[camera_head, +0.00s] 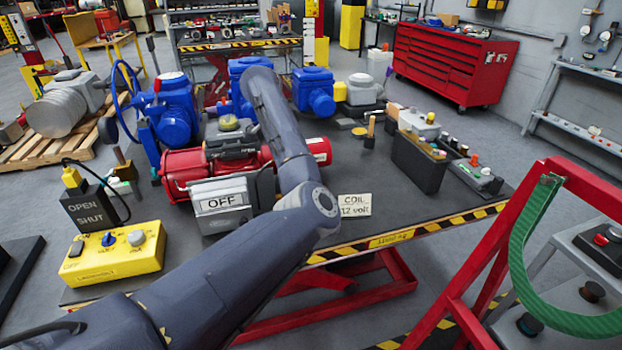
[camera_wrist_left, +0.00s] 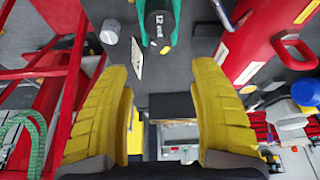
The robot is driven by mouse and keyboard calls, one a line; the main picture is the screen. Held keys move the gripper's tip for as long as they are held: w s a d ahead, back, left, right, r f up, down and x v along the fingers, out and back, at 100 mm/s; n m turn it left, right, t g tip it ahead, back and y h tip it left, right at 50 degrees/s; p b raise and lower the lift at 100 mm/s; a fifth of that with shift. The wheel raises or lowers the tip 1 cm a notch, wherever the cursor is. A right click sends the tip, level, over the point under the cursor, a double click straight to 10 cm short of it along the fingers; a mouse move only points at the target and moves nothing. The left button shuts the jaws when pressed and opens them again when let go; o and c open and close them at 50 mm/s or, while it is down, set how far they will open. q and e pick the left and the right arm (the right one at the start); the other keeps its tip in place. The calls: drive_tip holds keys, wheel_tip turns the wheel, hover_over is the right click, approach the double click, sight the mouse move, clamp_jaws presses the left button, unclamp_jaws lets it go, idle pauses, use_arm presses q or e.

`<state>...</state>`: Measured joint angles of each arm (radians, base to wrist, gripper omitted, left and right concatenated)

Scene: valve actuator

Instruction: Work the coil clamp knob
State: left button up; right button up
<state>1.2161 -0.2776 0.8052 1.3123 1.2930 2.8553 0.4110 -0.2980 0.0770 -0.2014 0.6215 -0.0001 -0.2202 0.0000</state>
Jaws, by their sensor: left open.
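My left gripper (camera_wrist_left: 157,72) shows in the left wrist view with its yellow fingers wide apart and nothing between them. Beyond the fingertips, at the top, is a dark cylinder marked 12 volt (camera_wrist_left: 158,30), with a green part (camera_wrist_left: 174,14) around it. A grey round knob-like piece (camera_wrist_left: 110,31) lies to its left, apart from the fingers; I cannot tell whether it is the clamp knob. A white card (camera_wrist_left: 137,58) is between them. In the head view a COIL 12 volt card (camera_head: 355,205) stands by the table edge; my arm hides the area beside it. My right gripper is not in view.
A red cylinder (camera_head: 185,172) and a grey OFF box (camera_head: 222,203) are left of my arm. A yellow control box (camera_head: 112,252) is at the front left. A black open box (camera_head: 418,163) stands right. Bare table lies around the card.

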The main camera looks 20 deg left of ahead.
use_arm(q)
drive_tip(key=x, duration=0.3)
drive_tip(key=shift+w+a+f, duration=0.1)
drive_tip(key=shift+w+f, duration=0.05)
drive_tip(key=shift+f, duration=0.05)
drive_tip(key=shift+x, duration=3.85)
drive_tip(key=c, duration=1.3)
